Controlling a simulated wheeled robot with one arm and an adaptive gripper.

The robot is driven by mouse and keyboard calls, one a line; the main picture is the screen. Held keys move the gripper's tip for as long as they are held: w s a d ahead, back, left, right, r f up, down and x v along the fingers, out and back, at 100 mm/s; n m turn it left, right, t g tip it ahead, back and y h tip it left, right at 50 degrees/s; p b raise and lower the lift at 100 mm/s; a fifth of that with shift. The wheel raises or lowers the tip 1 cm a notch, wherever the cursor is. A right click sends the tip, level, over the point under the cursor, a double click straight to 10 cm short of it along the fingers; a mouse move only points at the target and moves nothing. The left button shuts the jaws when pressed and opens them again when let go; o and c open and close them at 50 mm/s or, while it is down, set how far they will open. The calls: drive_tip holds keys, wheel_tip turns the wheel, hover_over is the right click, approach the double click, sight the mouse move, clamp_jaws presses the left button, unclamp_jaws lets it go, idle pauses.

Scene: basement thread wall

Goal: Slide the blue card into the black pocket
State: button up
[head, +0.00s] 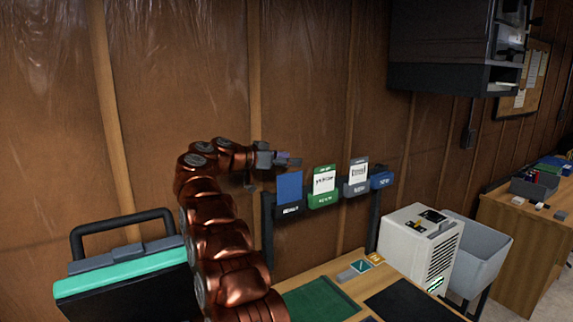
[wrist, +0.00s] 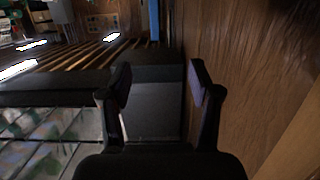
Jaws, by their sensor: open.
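The blue card (head: 289,187) stands upright at the left end of a wall rack in the head view. Its lower edge meets the black pocket (head: 291,211) and appears to be behind the pocket's front lip. My gripper (head: 291,161) is just above the card, pointing right, open and apart from it as far as I can see. In the wrist view my gripper (wrist: 160,85) has its two fingers spread with nothing clearly between them. A narrow blue strip (wrist: 154,20) shows beyond them; I cannot tell whether it is the card.
A green pocket (head: 323,200) and a grey pocket (head: 356,187) hold white cards; a blue pocket (head: 382,180) is at the rack's right end. A wooden desk (head: 338,273) lies below. A white appliance (head: 420,246) stands right. The wall is close behind.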

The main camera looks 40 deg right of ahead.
drive_tip(key=shift+r, duration=1.15)
drive_tip(key=shift+w, duration=0.1)
drive_tip(key=shift+o, duration=0.2)
drive_tip(key=o, duration=0.5)
drive_tip(key=shift+f, duration=0.15)
